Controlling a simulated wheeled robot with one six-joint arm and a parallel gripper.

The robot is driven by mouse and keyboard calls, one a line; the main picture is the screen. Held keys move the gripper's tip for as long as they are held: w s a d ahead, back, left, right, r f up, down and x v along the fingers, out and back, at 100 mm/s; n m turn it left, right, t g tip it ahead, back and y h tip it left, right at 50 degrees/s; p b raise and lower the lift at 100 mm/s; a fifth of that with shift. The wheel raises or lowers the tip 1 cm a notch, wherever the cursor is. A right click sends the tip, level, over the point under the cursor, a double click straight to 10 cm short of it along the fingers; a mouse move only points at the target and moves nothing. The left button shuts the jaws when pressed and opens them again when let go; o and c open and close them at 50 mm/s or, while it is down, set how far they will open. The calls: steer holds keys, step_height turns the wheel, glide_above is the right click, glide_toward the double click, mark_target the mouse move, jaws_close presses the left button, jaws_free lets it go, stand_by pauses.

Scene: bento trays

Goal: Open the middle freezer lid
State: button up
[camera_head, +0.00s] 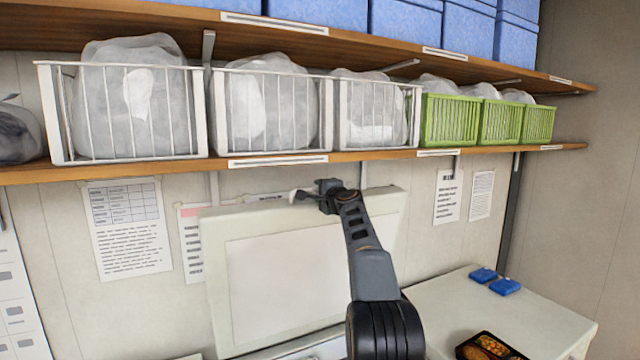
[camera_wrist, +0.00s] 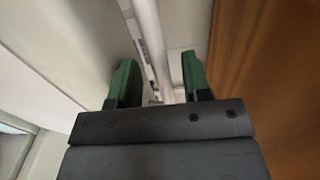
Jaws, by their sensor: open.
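The middle freezer lid (camera_head: 285,280) stands raised, nearly upright, against the back wall in the head view, with its pale inner panel facing me. My gripper (camera_head: 303,194) is at the lid's top edge, just under the lower shelf. In the wrist view my gripper (camera_wrist: 160,82) has its two green fingers apart. A pale bar (camera_wrist: 150,40) shows between and beyond the fingers. I cannot tell whether it touches them. The freezer opening is mostly out of view below, and my arm covers part of the lid's right side.
The lower wooden shelf (camera_head: 380,157) is close above my gripper, carrying white wire baskets (camera_head: 200,115) and green baskets (camera_head: 450,120). At right, a closed pale lid (camera_head: 470,310) carries blue packs (camera_head: 505,287) and a food tray (camera_head: 462,349). Papers hang on the wall.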

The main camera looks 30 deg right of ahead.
steer(key=shift+w, duration=0.4)
steer(key=shift+c, duration=0.3)
jaws_close()
steer(key=shift+f, duration=0.1)
